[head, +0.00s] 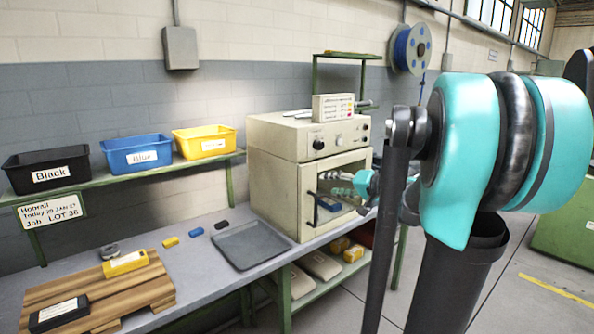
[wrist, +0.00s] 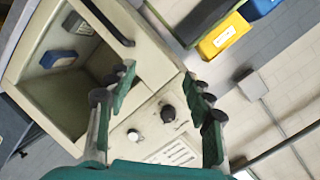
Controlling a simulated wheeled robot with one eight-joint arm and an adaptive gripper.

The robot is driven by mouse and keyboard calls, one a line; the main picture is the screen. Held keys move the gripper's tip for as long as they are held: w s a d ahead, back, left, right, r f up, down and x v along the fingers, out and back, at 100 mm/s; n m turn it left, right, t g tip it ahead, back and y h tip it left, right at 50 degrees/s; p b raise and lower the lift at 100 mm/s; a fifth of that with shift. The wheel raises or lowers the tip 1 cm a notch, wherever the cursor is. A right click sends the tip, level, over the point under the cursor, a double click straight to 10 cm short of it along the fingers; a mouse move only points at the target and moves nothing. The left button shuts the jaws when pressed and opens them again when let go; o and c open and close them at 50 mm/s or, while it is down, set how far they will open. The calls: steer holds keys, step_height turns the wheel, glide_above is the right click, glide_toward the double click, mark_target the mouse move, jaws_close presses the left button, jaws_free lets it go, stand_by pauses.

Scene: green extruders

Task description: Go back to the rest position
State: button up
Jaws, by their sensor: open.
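My gripper (head: 345,179) is in front of the cream machine (head: 276,190), at its open chamber, at the end of my teal arm. In the wrist view my gripper (wrist: 158,78) has its two dark green fingers spread apart, with nothing between them. Beyond the fingers is the machine's front with knobs and a label. Whether the fingers touch the machine cannot be told.
Black (head: 48,169), blue (head: 137,155) and yellow (head: 205,142) bins stand on a shelf. On the bench are a grey tray (head: 252,246), a wooden board (head: 150,286) and several small blocks. A spool (head: 410,50) hangs on the wall.

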steer(key=s+a+f+n+g+h, duration=0.1)
steer(key=s+a+f+g+h, duration=0.15)
steer(key=s+f, duration=0.6)
steer(key=s+a+f+n+g+h, duration=0.1)
steer(key=s+a+f+g+h, duration=0.15)
steer(key=s+f, duration=0.6)
steer(key=s+d+f+n+g+h, duration=0.1)
steer(key=s+d+f+g+h, duration=0.1)
steer(key=s+d+f+h, duration=0.2)
steer(key=s+d+f, duration=0.3)
steer(key=s+f, duration=0.2)
steer(key=f, duration=0.1)
steer(key=shift+s+d+f+h, duration=0.2)
steer(key=shift+s+h, duration=0.15)
steer(key=shift+h, duration=0.05)
steer(key=shift+c, duration=0.3)
